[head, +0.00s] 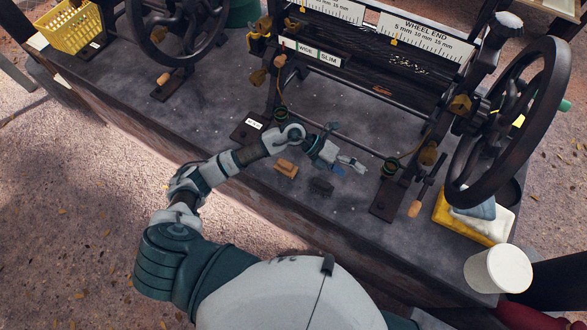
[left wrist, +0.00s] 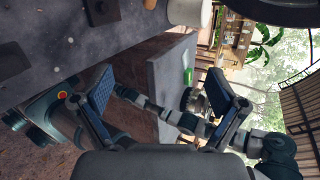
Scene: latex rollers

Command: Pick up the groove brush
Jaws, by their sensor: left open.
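A small brown wooden block-like piece (head: 286,168) lies on the dark bench in the head view. A small dark piece (head: 320,187) lies just right of it. Either could be the groove brush; I cannot tell which. My left gripper (head: 346,150) is open over the bench, above and right of both pieces in the picture, apart from them. In the left wrist view its two blue-padded fingers (left wrist: 160,82) stand wide apart with nothing gripped. An arm of mine shows behind them, but I cannot make out my right gripper.
A roller frame (head: 400,75) with scales stands behind, with a large dark handwheel (head: 508,120) at right. A white cup (head: 498,268) and a yellow tray (head: 447,216) with cloths stand at the right edge. A yellow basket (head: 68,28) is at far left. The front middle of the bench is mostly clear.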

